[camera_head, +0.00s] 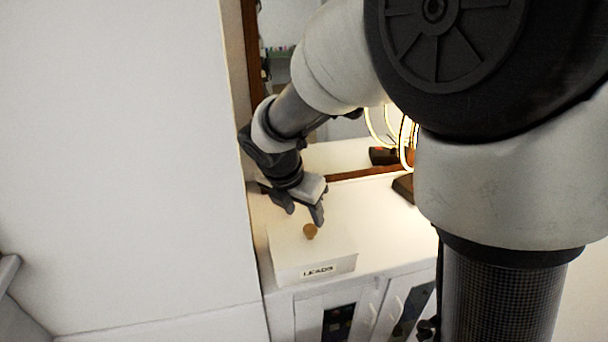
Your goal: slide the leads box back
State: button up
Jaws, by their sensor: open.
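The leads box (286,262) is a white box with a "LEADS" label on its front face and a round wooden knob (310,230) on its top. It sits on the white cabinet top, close to the front edge and beside the white wall at left. My gripper (301,217) is open, pointing down just behind and above the knob. Its fingers look empty. I cannot tell whether a fingertip touches the box top.
The cabinet top (385,236) is bare to the right of the box. A lit lamp with looped tubes (408,140) stands at the back right, before a wood-framed mirror (350,175). The white wall (120,150) closes off the left side.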

aim_at(310, 228)
jog(key=shift+b+x, duration=0.85)
jog(key=shift+x, duration=2.95)
jog(key=shift+w, duration=0.1)
jog(key=c, duration=1.2)
jog(key=shift+o, duration=0.2)
jog(key=w+a+p, duration=0.3)
jog(key=w+p, duration=0.4)
jog(key=w, duration=0.7)
jog(key=shift+r, duration=0.1)
jog(key=o, duration=1.1)
